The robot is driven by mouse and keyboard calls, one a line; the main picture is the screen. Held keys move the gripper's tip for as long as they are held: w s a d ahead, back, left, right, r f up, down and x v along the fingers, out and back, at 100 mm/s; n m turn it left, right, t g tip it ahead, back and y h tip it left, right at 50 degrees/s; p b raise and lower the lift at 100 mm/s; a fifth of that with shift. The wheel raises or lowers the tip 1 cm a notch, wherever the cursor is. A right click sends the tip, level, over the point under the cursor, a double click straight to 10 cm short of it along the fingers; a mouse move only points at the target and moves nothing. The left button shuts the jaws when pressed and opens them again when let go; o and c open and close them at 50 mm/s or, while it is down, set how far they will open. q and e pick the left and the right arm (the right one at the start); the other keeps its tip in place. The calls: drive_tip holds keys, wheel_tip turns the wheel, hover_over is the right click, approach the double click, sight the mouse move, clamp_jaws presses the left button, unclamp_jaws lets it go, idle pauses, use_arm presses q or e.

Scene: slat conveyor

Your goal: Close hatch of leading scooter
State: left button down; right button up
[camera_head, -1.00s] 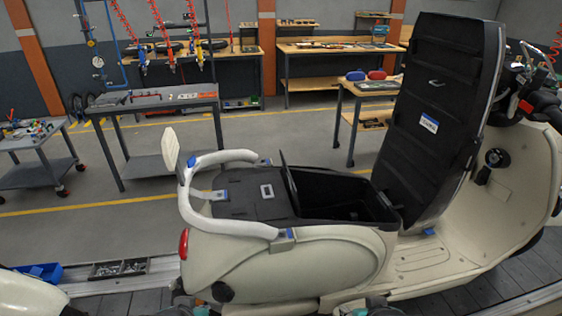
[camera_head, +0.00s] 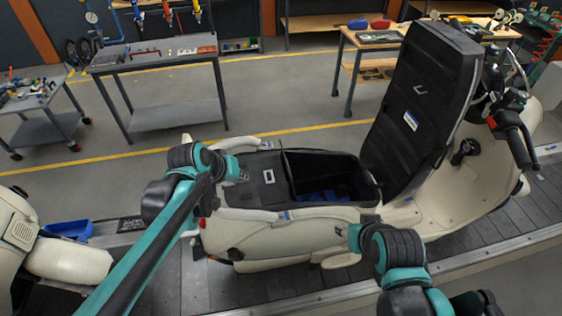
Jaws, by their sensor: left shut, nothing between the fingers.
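The cream leading scooter (camera_head: 285,236) stands on the slat conveyor. Its hatch (camera_head: 425,100), the tall black seat lid with a white-and-blue label, stands raised and tilted back over the footwell. The open black storage bay (camera_head: 325,178) shows blue items on its floor. My left gripper (camera_head: 226,163) is shut and empty over the scooter's rear, near the grab rail and left of the bay. It is small and partly hidden by my arm. It is well apart from the hatch. My right arm crosses in front of the scooter's lower side; its gripper cannot be made out.
A second cream scooter (camera_head: 60,258) cuts in at the left edge, with a blue bin (camera_head: 68,230) behind it. A grey tool table (camera_head: 165,62) and a wooden workbench (camera_head: 372,40) stand beyond the conveyor. The floor between is clear.

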use_arm(q)
drive_tip(key=shift+h, duration=0.8)
drive_tip(key=w+x, duration=0.1)
drive_tip(key=x, duration=0.4)
drive_tip(key=w+r+x, duration=0.1)
drive_tip(key=x, duration=0.5)
drive_tip(key=w+r+x, duration=0.1)
drive_tip(key=x, duration=0.4)
drive_tip(key=shift+w+d, duration=0.15)
drive_tip(key=shift+d, duration=0.2)
drive_tip(key=d, duration=0.2)
drive_tip(key=w+d+p, duration=0.1)
drive_tip(key=shift+f, duration=0.4)
drive_tip(key=shift+d, duration=0.6)
